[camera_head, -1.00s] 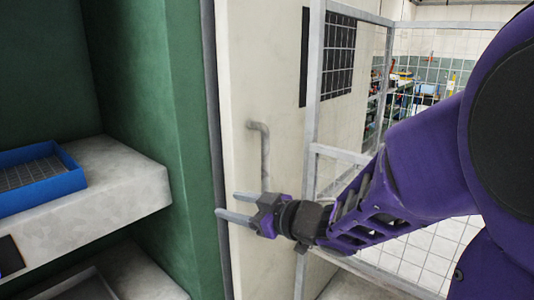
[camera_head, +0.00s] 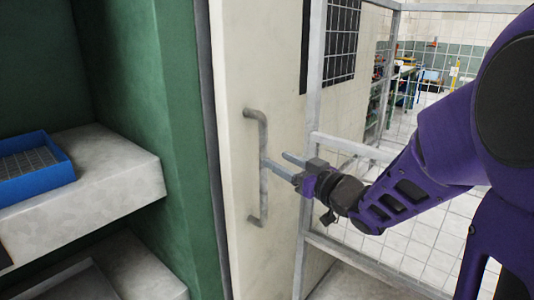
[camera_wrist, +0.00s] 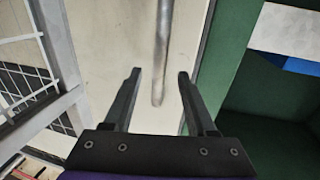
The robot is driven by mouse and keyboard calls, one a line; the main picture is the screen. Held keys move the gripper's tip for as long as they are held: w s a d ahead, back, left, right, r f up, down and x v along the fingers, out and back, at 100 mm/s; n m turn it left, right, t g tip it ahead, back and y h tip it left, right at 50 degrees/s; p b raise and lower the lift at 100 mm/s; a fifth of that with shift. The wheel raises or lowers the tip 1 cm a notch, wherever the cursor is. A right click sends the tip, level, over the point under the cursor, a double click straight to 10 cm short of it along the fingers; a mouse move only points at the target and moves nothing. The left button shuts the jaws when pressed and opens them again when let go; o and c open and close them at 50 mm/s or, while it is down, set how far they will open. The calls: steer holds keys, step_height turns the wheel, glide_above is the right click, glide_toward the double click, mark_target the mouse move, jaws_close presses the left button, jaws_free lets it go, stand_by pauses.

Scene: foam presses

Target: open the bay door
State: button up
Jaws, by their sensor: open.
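The bay door shows as a cream panel (camera_head: 232,60) right of a green frame, with a dark strip along their border. A grey upright bar handle (camera_head: 263,205) is fixed to it. My gripper (camera_head: 275,160) is open at the handle's middle height, with one finger overlapping the bar in the head view. In the wrist view, the handle (camera_wrist: 162,40) lies in line with the gap between the open fingers (camera_wrist: 159,74), and its end shows between them. The jaws are not closed on it. I cannot tell whether a finger touches the bar.
Left of the door, a green bay (camera_head: 175,120) has a pale ledge (camera_head: 110,190) with a blue tray (camera_head: 62,175) on it. A grey mesh fence (camera_head: 313,100) stands close right of the door, beside my arm. Tiled floor and a workbench show beyond it.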

mark_target(266, 154)
steer(key=x, duration=0.7)
jaws_close()
stand_by(1.3)
